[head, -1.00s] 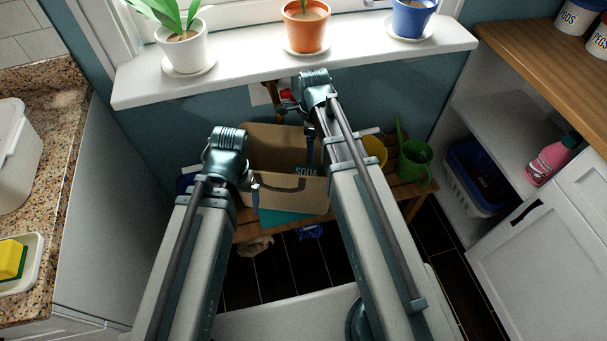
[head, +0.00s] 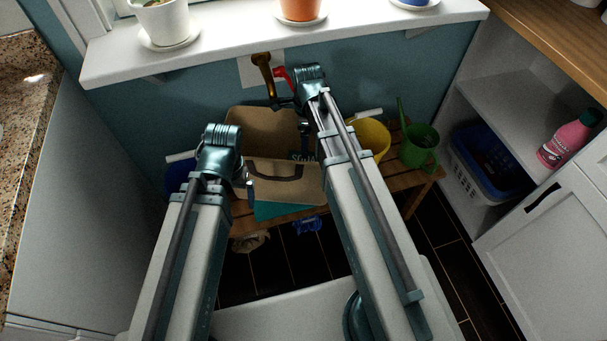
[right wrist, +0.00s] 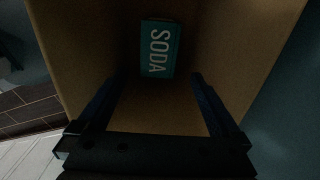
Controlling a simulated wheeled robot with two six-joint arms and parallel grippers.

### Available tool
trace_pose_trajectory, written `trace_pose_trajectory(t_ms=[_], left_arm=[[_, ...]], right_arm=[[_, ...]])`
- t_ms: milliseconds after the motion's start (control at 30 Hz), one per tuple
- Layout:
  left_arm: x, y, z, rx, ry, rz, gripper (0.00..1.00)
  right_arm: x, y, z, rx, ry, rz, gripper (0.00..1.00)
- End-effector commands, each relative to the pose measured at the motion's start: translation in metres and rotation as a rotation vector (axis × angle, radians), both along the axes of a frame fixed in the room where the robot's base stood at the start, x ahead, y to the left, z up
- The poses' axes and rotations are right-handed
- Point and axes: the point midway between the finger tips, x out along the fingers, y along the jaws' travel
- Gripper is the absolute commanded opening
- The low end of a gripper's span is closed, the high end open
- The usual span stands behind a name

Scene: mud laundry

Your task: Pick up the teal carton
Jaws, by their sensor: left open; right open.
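The teal carton (right wrist: 158,48), marked SODA, is inside a brown box (right wrist: 208,110) in the right wrist view. My left gripper (head: 247,188) is at the box's left front side, open and holding nothing that I can see.
The box stands on a wooden bench (head: 392,185) with a yellow pot (head: 375,138) and a green watering can (head: 418,150). A brass tap (head: 265,75) is on the wall behind. A white windowsill (head: 220,52) lies above. Shelves with a blue basket (head: 490,160) stand right.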

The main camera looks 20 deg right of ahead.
Motion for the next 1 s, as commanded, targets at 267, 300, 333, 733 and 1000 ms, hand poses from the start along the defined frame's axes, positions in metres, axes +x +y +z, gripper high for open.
trace_pose_trajectory(t_ms=[267, 300, 333, 733, 1000], left_arm=[[0.0, 0.0, -0.006, 0.0, 0.0, 0.0, 1.0], [0.0, 0.0, -0.009, 0.0, 0.0, 0.0, 1.0], [0.0, 0.0, -0.012, 0.0, 0.0, 0.0, 1.0], [0.0, 0.0, -0.028, 0.001, 0.0, 0.0, 1.0], [0.0, 0.001, -0.052, 0.004, -0.001, -0.001, 1.0]], right_arm=[[0.0, 0.0, -0.007, 0.0, 0.0, 0.0, 1.0], [0.0, 0.0, -0.009, 0.0, 0.0, 0.0, 1.0], [0.0, 0.0, -0.011, 0.0, 0.0, 0.0, 1.0], [0.0, 0.001, -0.028, 0.0, 0.0, 0.0, 1.0], [0.0, 0.006, -0.052, 0.0, 0.0, 0.001, 1.0]])
